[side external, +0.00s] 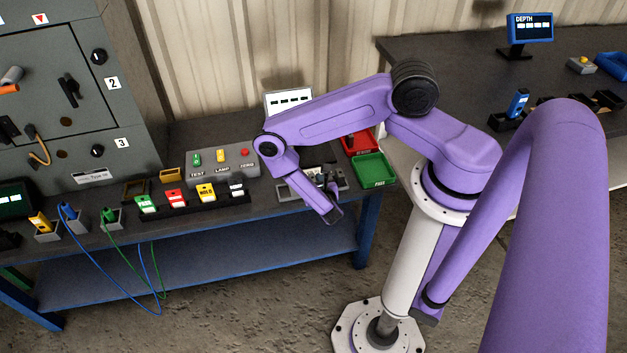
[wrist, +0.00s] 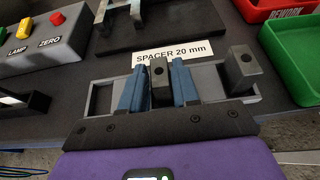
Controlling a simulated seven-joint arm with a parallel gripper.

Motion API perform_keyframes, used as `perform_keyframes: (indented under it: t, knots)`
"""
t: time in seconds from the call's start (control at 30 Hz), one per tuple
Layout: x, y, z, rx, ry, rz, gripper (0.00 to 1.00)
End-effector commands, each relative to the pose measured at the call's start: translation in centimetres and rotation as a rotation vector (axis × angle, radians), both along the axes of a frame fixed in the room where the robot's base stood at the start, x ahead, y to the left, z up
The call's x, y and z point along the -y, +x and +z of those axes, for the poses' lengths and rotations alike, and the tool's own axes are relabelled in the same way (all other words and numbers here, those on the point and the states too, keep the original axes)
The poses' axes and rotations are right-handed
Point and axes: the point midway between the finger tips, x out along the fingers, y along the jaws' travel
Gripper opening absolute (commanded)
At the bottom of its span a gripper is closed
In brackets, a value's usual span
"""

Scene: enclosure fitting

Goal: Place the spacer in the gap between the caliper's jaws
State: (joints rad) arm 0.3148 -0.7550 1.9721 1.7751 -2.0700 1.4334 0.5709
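My gripper (wrist: 160,80) has its two blue fingers on either side of a dark upright block with a round hole in its top, the spacer (wrist: 160,70), in the wrist view. A dark frame with pale metal uprights, perhaps the caliper (wrist: 143,40), is partly cut off at the wrist view's top. In the side view my arm hides most of this area.
A second, wider dark block (wrist: 241,70) stands close right of my fingers. A green bin (wrist: 292,85) and red bin (wrist: 265,12) lie to the right. A grey button box (wrist: 45,45) is at left. The bench's front edge (side external: 270,205) is close to my gripper.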

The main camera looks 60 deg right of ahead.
Motion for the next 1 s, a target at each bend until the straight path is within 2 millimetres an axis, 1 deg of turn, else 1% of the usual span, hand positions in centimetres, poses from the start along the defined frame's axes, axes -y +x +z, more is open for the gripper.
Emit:
perform_keyframes:
  t: [0.03,0.07,0.4,0.47,0.63,0.8,1.0]
  knots:
    - [0.0,0.0,0.0,0.0,0.0,0.0,0.48]
    - [0.0,0.0,0.0,0.0,0.0,0.0,0.51]
    - [0.0,0.0,0.0,0.0,0.0,0.0,0.51]
    - [-0.3,-0.2,0.1,-0.002,0.0,0.004,0.51]
    - [-1.8,-1.5,1.0,-0.003,-0.002,0.01,0.51]
    - [-3.2,-3.7,2.7,-0.002,-0.004,0.01,0.51]
    - [-4.8,-5.4,3.6,-0.001,-0.002,0.008,0.51]
